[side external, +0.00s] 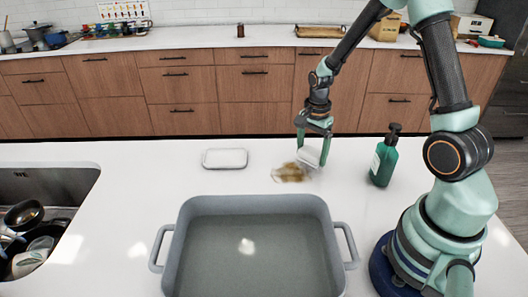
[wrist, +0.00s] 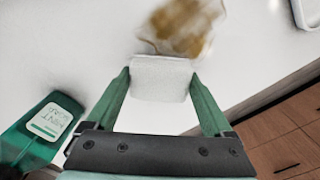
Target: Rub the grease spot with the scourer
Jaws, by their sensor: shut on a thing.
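The brown grease spot (side external: 291,172) is a smeared patch on the white counter, left of my gripper in the side external view. It also shows at the top of the wrist view (wrist: 182,26). My gripper (side external: 312,152) is shut on a pale, block-shaped scourer (side external: 310,156). In the wrist view the scourer (wrist: 160,79) sits between the two green fingers, just short of the spot's near edge. The scourer is at the right edge of the spot, at or close to the counter; I cannot tell whether it touches.
A green pump bottle (side external: 384,158) stands right of my gripper. A white dish (side external: 225,158) lies to the left of the spot. A large grey basin (side external: 185,215) with two handles is in front. A sink with dishes (side external: 30,225) is at far left.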

